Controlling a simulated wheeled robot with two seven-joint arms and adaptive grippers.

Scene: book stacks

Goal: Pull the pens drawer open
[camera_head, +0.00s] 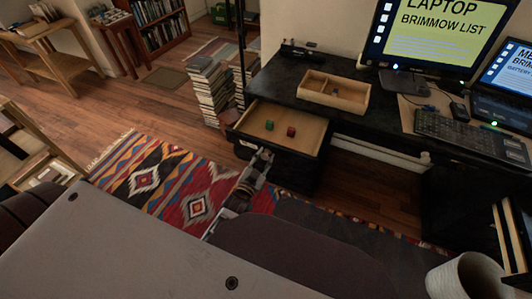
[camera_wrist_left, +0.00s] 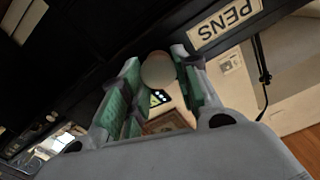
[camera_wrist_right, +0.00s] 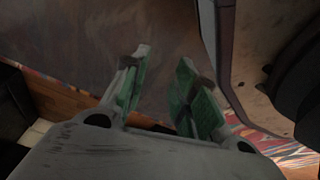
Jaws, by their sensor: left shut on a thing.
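The pens drawer (camera_head: 262,113) under the black desk stands pulled out, with its light wooden inside in view. A green block (camera_head: 269,125) and a red block (camera_head: 291,131) lie in it. Its front carries a PENS label (camera_wrist_left: 225,23) in the left wrist view. My left gripper (camera_head: 264,156) is at the drawer's front. In the left wrist view its fingers (camera_wrist_left: 157,62) are shut on the round pale knob (camera_wrist_left: 158,71). My right gripper (camera_wrist_right: 162,62) shows only in its wrist view, with its fingers apart and nothing between them.
A wooden tray (camera_head: 318,95) sits on the black desk (camera_head: 385,115), left of the monitors and keyboard (camera_head: 470,138). Stacked books (camera_head: 207,92) stand on the floor left of the drawer. A patterned rug (camera_head: 165,180) lies in front. A pale cylindrical container (camera_head: 462,280) is at bottom right.

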